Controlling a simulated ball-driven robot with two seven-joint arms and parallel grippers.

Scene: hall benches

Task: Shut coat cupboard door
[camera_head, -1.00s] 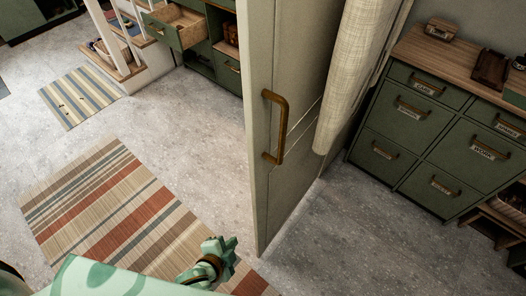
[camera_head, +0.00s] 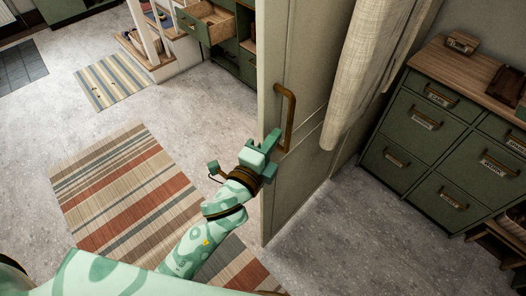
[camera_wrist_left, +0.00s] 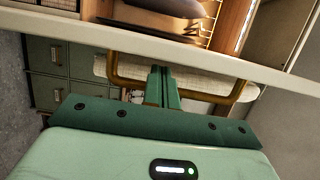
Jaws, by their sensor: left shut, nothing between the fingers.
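The coat cupboard door (camera_head: 298,190) is a tall pale grey-green panel standing out into the room. A bent brass handle (camera_head: 290,112) is fixed to its face near the edge; the handle also shows in the left wrist view (camera_wrist_left: 228,97). My left gripper (camera_head: 276,138) is at the lower end of the handle. In the left wrist view its green fingers (camera_wrist_left: 163,84) are together and empty, in front of the handle. I cannot tell whether they touch it or the door. My right gripper is not in view.
A beige cloth (camera_head: 366,75) hangs just right of the door. A green drawer cabinet (camera_head: 408,158) with a wooden top stands at the right. A striped rug (camera_head: 125,190) lies left of the door. An open drawer (camera_head: 207,24) juts out at the back. Grey floor is clear between them.

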